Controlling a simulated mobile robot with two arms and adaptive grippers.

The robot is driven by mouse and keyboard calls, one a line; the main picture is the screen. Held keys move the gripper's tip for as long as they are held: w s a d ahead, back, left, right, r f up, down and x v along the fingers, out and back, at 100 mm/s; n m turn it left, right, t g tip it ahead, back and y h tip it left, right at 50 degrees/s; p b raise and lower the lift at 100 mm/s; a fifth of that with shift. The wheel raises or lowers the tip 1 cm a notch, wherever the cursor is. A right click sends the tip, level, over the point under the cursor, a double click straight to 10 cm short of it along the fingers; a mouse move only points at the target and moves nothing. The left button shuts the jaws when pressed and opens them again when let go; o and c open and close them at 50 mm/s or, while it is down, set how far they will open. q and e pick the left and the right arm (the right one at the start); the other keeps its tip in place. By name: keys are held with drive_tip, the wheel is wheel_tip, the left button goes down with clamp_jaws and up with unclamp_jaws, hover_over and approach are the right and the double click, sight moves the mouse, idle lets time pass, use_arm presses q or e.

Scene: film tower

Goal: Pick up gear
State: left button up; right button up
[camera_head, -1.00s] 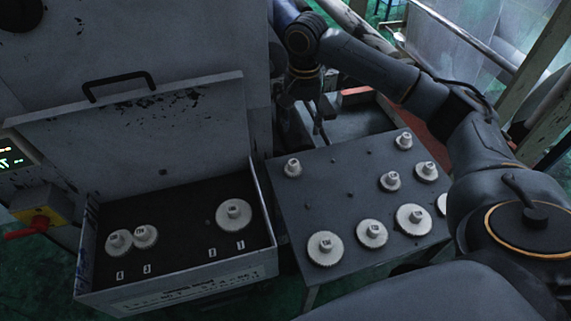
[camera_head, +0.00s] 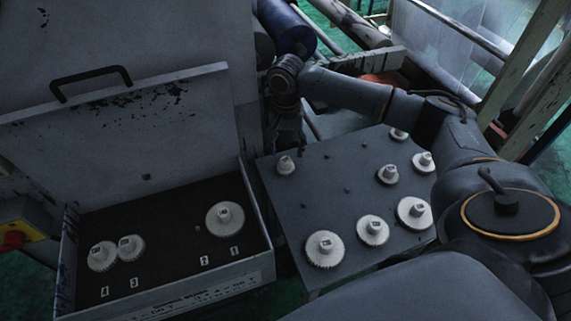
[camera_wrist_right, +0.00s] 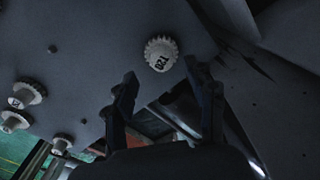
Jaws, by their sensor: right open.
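A small white gear with a hub (camera_head: 286,165) stands at the back left corner of the dark table. In the right wrist view a white gear with dark markings (camera_wrist_right: 161,54) lies just beyond the fingertips, between their lines. My right gripper (camera_wrist_right: 160,80) is open and empty, its two fingers spread short of that gear. In the head view my right gripper (camera_head: 288,130) is dark and partly hidden, just behind the small gear. My left gripper is not in view.
Several other white gears, such as a large one (camera_head: 325,248), stand on the dark table (camera_head: 320,195). An open box (camera_head: 165,285) at left holds 3 gears near numbered labels. Its raised lid (camera_head: 130,130) stands close to my right gripper's left.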

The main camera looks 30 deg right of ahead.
sight(286, 159)
wheel_tip(286, 159, down, 5)
drive_tip(key=shift+w+f+p, duration=0.15)
drive_tip(key=shift+p, duration=0.2)
clamp_jaws()
drive_tip(key=shift+r, duration=0.55)
wheel_tip(286, 159, up, 2)
drive_tip(key=shift+a+r+b, duration=0.1)
drive_tip(key=shift+r+b, duration=0.15)
drive_tip(key=shift+b, duration=0.15)
drive_tip(key=s+a+r, duration=0.9)
drive_tip(key=s, duration=0.1)
drive_tip(key=shift+s+a+r, duration=0.15)
drive_tip(key=shift+s+r, duration=0.05)
drive_tip(key=shift+r, duration=0.1)
